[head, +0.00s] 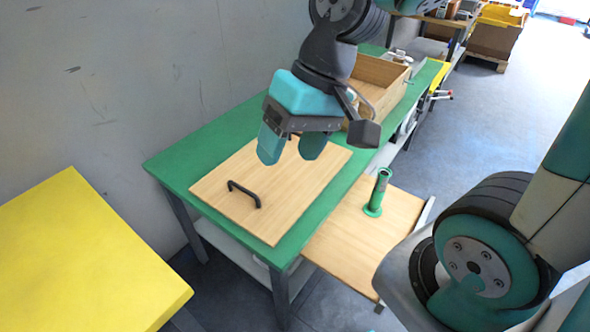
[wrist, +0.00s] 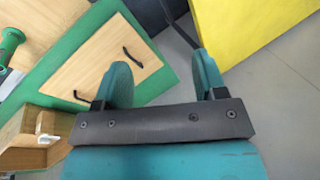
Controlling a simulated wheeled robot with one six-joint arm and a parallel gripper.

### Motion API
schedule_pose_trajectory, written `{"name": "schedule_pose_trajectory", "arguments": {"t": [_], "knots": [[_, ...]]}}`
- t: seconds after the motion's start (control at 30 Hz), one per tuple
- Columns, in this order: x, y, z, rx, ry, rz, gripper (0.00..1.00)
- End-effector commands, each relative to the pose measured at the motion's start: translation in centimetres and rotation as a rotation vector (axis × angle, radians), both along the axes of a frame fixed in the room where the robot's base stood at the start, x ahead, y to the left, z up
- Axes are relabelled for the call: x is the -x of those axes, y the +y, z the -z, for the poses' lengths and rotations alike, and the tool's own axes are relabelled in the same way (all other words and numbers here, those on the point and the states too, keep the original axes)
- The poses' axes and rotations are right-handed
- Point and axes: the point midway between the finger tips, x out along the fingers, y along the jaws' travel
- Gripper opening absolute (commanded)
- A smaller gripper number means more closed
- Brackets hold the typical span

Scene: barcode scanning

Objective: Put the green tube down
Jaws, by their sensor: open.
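The green tube (head: 379,190) stands upright on its round base on a light wooden panel (head: 345,240) beside the green table. A green round-ended thing that looks like the tube (wrist: 9,42) shows at the left edge of the wrist view, partly cut off. My gripper (head: 291,150) is open and empty above the wooden board on the green table, to the left of the tube and apart from it. Its two spread teal fingers (wrist: 162,70) show in the wrist view with nothing between them.
The wooden board (head: 295,195) with a black handle (head: 244,194) lies on the green table (head: 190,160). An open wooden box (head: 385,72) stands at the table's far end. A yellow table (head: 80,250) is at the left. Open floor (head: 500,110) lies to the right.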

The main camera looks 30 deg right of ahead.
Motion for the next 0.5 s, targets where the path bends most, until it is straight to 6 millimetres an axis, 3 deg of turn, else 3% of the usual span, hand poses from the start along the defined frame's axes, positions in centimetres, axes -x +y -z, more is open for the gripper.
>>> {"name": "schedule_pose_trajectory", "arguments": {"t": [0.03,0.1,0.2,0.5], "knots": [[2.1,1.6,-0.8,0.014,-0.049,-0.154,0.65],[4.2,2.7,-1.4,0.028,-0.098,-0.317,0.65],[6.1,3.4,-1.8,0.037,-0.14,-0.459,0.65],[6.8,3.5,-1.9,0.04,-0.155,-0.514,0.65]]}}
